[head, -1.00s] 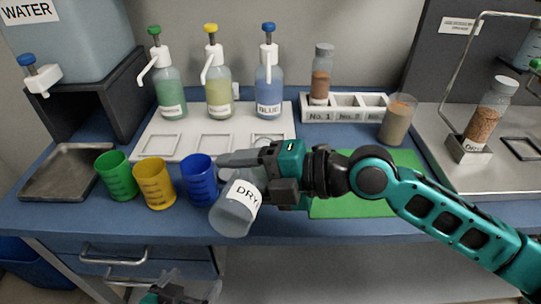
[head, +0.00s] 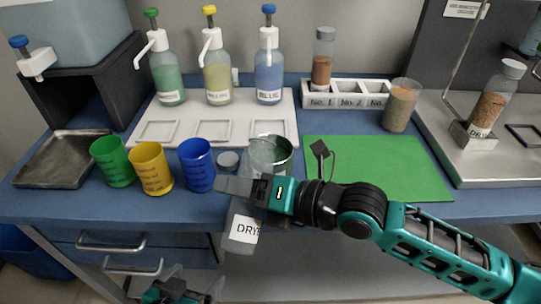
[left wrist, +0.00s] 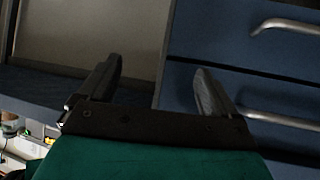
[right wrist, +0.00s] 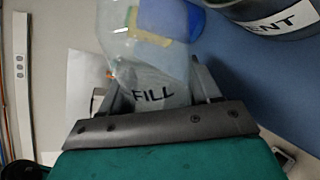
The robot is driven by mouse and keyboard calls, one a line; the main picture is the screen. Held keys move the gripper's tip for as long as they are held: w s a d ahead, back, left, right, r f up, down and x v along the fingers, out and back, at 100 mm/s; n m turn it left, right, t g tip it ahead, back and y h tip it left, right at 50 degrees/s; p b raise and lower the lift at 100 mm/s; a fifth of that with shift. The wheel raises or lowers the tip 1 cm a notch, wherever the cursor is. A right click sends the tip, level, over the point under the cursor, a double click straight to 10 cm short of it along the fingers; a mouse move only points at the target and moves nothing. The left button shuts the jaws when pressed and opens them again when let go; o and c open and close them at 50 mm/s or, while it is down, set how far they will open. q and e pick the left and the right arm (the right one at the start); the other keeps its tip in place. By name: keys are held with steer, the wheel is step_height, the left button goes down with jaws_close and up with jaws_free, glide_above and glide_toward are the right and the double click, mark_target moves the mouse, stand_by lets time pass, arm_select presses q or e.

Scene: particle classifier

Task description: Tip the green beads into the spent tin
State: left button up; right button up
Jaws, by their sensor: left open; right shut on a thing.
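In the right wrist view the jar (right wrist: 150,65) shows the word FILL. I see no green beads in it. Just behind the gripper stands a round open vessel (head: 270,153), dark and greenish inside; its contents are unclear. In the right wrist view a grey tin (right wrist: 250,12) with a label ending in ENT is at the upper right, apart from the jar. My left gripper (head: 196,284) is open and empty, low before the drawers.
Green (head: 112,162), yellow (head: 152,168) and blue (head: 197,166) cups stand left of the gripper. A small grey disc (head: 228,160) lies beside the blue cup.

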mark_target(242, 171)
steer(key=shift+w+d+n, duration=0.1)
steer(key=shift+w+n, duration=0.1)
steer(key=shift+n, duration=0.2)
steer(key=shift+w+r+n+t, duration=0.2)
steer(key=shift+r+n+t, duration=0.1)
steer(key=shift+r+t, duration=0.1)
steer(key=shift+w+d+r+n+b, duration=0.1)
steer(key=shift+w+r+n+b, duration=0.1)
steer(key=shift+r+n+b, duration=0.15)
steer(key=shift+w+r+n+t, duration=0.25)
steer(key=shift+n+t, duration=0.15)
steer(key=shift+n, duration=0.25)
steer(key=shift+s+r+n, duration=0.2)
steer(key=shift+n, duration=0.4)
steer(key=shift+s+r+n+t+y+b, duration=0.25)
steer(key=shift+n+t+b, duration=0.2)
steer(key=shift+n, duration=0.45)
steer(key=n+b, duration=0.1)
steer(key=n, duration=0.1)
steer(key=shift+n+t+y+b, duration=0.3)
steer(key=shift+t+y, duration=0.05)
arm_select(q)
steer(key=f, duration=0.3)
steer(key=shift+w+d, duration=0.2)
steer(key=shift+w, duration=0.05)
arm_select(e)
steer(key=shift+n, duration=0.4)
